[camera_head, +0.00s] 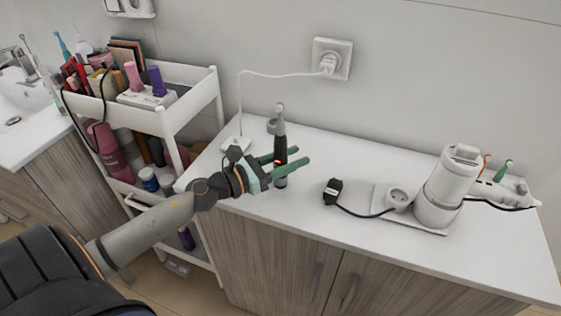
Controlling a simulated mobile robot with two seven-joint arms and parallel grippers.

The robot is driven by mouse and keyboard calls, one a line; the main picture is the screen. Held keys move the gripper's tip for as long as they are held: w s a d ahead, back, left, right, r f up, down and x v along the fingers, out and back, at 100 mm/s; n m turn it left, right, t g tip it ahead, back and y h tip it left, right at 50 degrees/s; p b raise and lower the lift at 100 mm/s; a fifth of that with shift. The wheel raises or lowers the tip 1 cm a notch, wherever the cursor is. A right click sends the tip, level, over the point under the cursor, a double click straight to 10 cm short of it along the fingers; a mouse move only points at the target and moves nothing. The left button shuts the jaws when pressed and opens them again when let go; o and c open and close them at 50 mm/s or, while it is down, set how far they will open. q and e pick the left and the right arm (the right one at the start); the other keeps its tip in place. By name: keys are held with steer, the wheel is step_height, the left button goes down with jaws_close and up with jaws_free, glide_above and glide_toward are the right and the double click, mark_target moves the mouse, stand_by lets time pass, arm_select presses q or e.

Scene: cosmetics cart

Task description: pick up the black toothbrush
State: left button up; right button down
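The black toothbrush (281,131) stands upright near the left end of the white counter, with its head up and a small orange light on its handle. My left gripper (303,156) reaches in from the left at the height of the handle. Its two green fingers lie on either side of the handle, one behind and one in front. The fingers look spread, with the handle between them; whether either finger touches it is hard to see. The near finger hides part of the lower handle. My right gripper is not in view.
A white charger base (237,143) with a cord to the wall socket (331,58) is left of the brush. A black plug (333,190) and a white appliance (449,187) are to the right. A full white cart (192,107) stands left of the counter (340,150).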

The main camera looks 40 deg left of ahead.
arm_select(q)
jaws_close()
steer(key=shift+r, duration=0.1)
stand_by(0.3)
steer(key=shift+r+p, duration=0.4)
steer(key=shift+r, duration=0.45)
steer(key=s+d+r+p, duration=0.1)
steer(key=s+r+p, duration=0.3)
steer(key=s+r, duration=0.7)
steer(key=s, duration=0.2)
steer(key=shift+s+d, duration=0.3)
steer(key=shift+d, duration=0.05)
